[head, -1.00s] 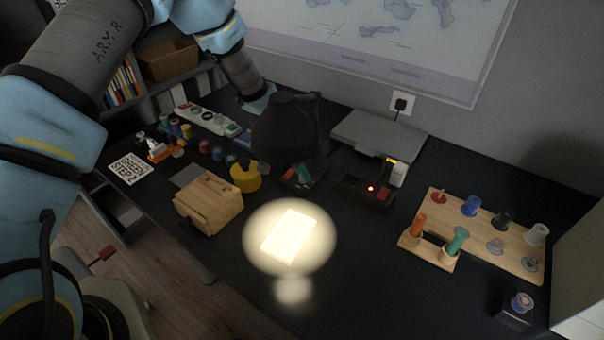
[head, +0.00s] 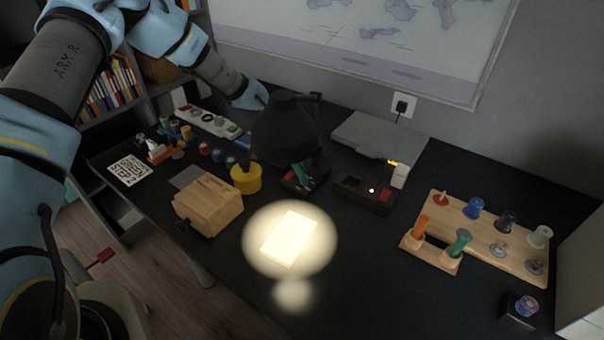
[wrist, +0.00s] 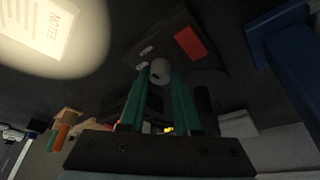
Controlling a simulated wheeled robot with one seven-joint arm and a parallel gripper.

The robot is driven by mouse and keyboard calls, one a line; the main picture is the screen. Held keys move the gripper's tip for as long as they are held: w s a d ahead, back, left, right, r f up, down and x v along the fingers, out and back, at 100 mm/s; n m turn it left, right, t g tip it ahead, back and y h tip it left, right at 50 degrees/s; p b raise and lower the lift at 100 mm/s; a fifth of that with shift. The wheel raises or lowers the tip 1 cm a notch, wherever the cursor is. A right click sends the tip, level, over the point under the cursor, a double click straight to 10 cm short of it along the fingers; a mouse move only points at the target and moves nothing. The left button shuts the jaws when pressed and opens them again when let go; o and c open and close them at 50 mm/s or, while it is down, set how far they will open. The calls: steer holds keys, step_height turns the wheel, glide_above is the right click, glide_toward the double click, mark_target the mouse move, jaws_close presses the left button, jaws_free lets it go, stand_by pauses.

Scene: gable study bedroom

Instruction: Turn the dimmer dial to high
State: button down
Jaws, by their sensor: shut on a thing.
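The desk lamp's black shade (head: 283,128) hangs over its dark base (head: 306,187), which has a red switch; the base also shows in the wrist view (wrist: 160,38) with the red switch (wrist: 190,43). A pale grey round knob (wrist: 160,70), seemingly the dimmer dial, sits at the base's near edge in the wrist view. My gripper (wrist: 160,78) has its teal fingers on either side of this knob and is shut on it. In the head view my gripper (head: 299,172) is mostly hidden behind the shade. The dial's setting cannot be read. The lamp is lit.
A bright notepad (head: 289,238) lies in the lamp's light. A wooden box (head: 209,204) and a yellow cylinder (head: 245,179) stand left of the base. A black device with a red light (head: 364,192) stands right. A peg board (head: 490,235) is farther right.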

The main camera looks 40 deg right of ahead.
stand_by(0.3)
steer(key=c, duration=0.6)
jaws_free()
steer(key=shift+w+r, duration=0.1)
steer(key=b+v, duration=0.3)
steer(key=v, duration=0.7)
steer(key=shift+r, duration=0.25)
steer(key=shift+a, duration=0.15)
